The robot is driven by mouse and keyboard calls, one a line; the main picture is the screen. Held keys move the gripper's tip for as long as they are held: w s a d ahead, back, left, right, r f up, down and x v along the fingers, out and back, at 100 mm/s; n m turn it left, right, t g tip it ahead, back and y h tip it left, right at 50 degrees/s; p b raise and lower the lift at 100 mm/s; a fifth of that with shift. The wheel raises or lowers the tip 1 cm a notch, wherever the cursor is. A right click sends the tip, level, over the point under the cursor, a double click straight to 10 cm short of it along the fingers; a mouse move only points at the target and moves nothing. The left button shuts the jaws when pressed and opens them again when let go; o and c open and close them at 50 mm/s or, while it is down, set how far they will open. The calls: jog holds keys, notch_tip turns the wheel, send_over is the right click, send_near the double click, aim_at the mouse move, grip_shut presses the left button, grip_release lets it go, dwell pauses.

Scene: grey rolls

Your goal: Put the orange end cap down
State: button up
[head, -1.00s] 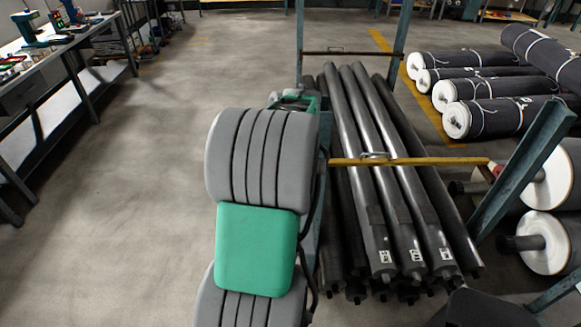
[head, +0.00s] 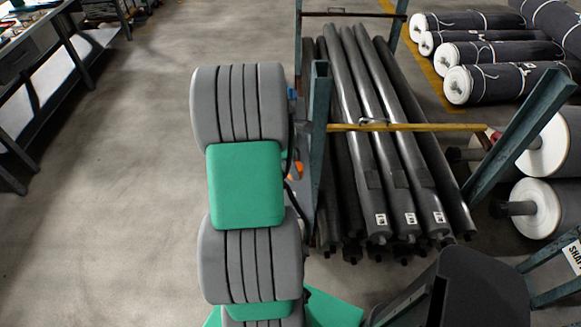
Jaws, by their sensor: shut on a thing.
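A small orange patch (head: 295,170) shows just right of the green section of my arm, beside the blue-grey rack post. It may be the orange end cap, but too little shows to tell its shape or what it rests on. My gripper cannot be made out; my grey and green arm covers the area where it could be. Whether the gripper touches the orange piece is hidden.
A rack of long dark rolls (head: 375,150) stands right of my arm, with a yellow bar (head: 420,127) across it and a post (head: 318,130) close by. White-ended rolls (head: 500,85) lie at the right. A workbench (head: 50,60) is at far left. The floor (head: 120,200) between is clear.

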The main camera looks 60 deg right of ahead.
jog(key=f, duration=0.1)
jog(key=w+d+f, duration=0.2)
jog(key=shift+w+f, duration=0.1)
jog(key=shift+f, duration=0.2)
jog(key=x, duration=0.1)
jog(key=p+x, duration=0.1)
jog(key=x, duration=0.1)
jog(key=shift+w+f, duration=0.2)
jog(key=shift+w, duration=0.15)
jog(key=o, duration=1.1)
jog(key=shift+c, duration=0.2)
jog(key=b+v, duration=0.1)
jog(key=v, duration=1.1)
jog(key=w+a+r+m+t+h, duration=0.1)
jog(key=w+a+r, duration=0.2)
jog(key=w+a, duration=0.25)
jog(key=w+a+r+t, duration=0.1)
jog(key=w+a+r, duration=0.2)
jog(key=w+a, duration=0.25)
jog(key=a+r+m+t+y, duration=0.1)
jog(key=a+r+m+t, duration=0.1)
jog(key=a, duration=1.3)
jog(key=a+r+m+t+y, duration=0.1)
jog(key=a+r+m+t, duration=0.1)
jog(key=a, duration=1.4)
jog(key=shift+s+r, duration=0.15)
jog(key=shift+s, duration=0.35)
